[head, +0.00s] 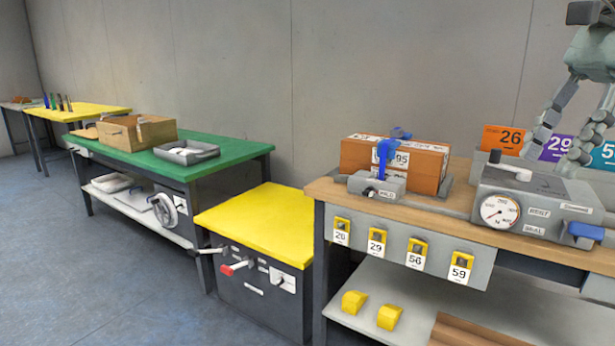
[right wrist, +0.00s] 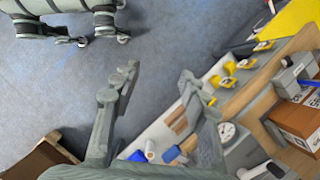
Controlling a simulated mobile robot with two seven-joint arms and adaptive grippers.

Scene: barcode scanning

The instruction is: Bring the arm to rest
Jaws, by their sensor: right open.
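My right gripper (head: 556,152) is open and empty at the upper right of the head view, above the grey gauge unit and in front of the number cards. In the right wrist view the two fingers of my right gripper (right wrist: 158,72) stand wide apart, with floor and the bench's lower shelf behind them. My left gripper is not in view.
The wooden-topped bench (head: 452,193) carries an orange-brown box (head: 428,168), a blue handheld device (head: 383,152), the grey gauge unit (head: 545,195) and number cards (head: 503,139). A yellow-topped cabinet (head: 265,222) and a green bench (head: 228,152) stand left. Open floor (head: 100,290) lies in front.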

